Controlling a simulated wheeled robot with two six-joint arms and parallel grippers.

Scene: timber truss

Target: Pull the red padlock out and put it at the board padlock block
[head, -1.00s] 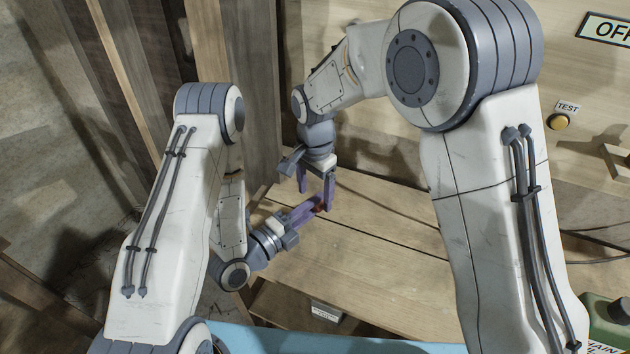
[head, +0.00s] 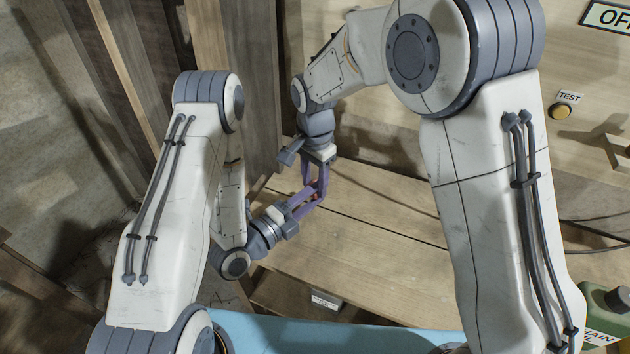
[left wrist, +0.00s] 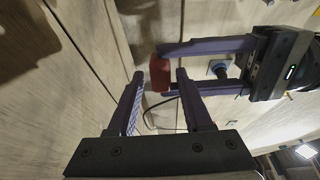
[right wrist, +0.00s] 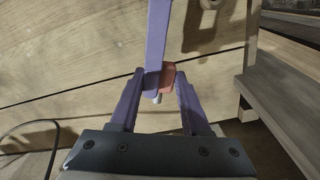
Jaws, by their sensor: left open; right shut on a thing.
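The red padlock (left wrist: 160,73) is at the fingertips of my right gripper (left wrist: 160,68) in the left wrist view. In the right wrist view the padlock (right wrist: 168,76) shows beside a purple finger of my left gripper, with a small metal part below it. My right gripper (right wrist: 158,78) is shut on the padlock. My left gripper (left wrist: 158,74) is open, its fingers apart around the padlock. In the head view both grippers meet above the wooden bench, and only a speck of the padlock (head: 318,199) shows. I cannot make out the board padlock block.
The wooden bench top (head: 370,250) is mostly clear. Upright timbers (head: 250,80) stand behind at left. The back panel has a TEST button (head: 560,112) and a sign (head: 612,18). A green container (head: 605,312) stands at right.

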